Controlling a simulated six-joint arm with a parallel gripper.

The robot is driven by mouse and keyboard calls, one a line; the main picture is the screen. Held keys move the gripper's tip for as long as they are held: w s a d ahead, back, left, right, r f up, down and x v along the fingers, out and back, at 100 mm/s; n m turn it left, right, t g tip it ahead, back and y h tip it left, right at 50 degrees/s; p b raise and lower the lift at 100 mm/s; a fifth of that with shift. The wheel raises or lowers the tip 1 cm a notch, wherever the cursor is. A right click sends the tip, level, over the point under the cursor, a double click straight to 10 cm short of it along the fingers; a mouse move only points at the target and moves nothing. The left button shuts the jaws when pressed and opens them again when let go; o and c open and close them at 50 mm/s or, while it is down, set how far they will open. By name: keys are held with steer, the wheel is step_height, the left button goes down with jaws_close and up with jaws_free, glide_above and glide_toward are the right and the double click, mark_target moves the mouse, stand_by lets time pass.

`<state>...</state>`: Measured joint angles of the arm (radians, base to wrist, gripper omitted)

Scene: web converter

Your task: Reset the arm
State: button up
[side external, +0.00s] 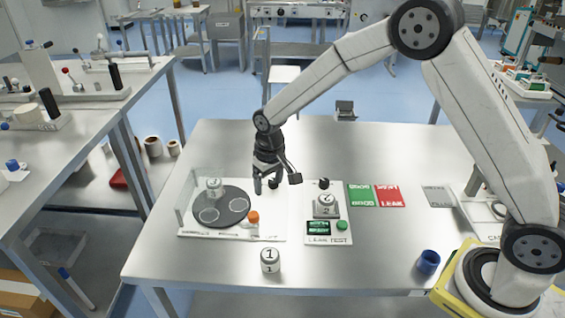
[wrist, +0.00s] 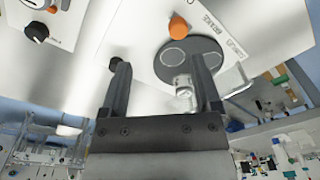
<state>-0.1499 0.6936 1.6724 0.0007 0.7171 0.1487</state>
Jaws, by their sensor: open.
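My gripper (side external: 268,184) hangs above the table between the turntable station and the leak test panel. Its two fingers (wrist: 163,92) are apart with nothing held between them in the wrist view. The dark round turntable (side external: 221,207) has pale circles and carries a white canister (side external: 214,187) at its back left. An orange knob (side external: 253,217) sits at its right. A canister marked 2 (side external: 325,203) stands on the leak test station (side external: 328,240). A canister marked 1 (side external: 270,260) stands on the table near the front edge.
A green card (side external: 361,195) and a red card (side external: 391,197) lie right of the leak tester. A blue cup (side external: 428,262) stands near my base. A clear guard (side external: 181,207) edges the turntable. The table (side external: 385,150) is clear at the back.

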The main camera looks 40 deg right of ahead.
steer(key=s+d+r+t, duration=0.1)
steer(key=s+d+r, duration=0.1)
steer(key=s, duration=0.8)
steer(key=s+d+r+t, duration=0.1)
steer(key=s+d+r, duration=0.2)
steer(key=s, duration=0.8)
steer(key=shift+d, duration=1.2)
steer(key=shift+w, duration=0.1)
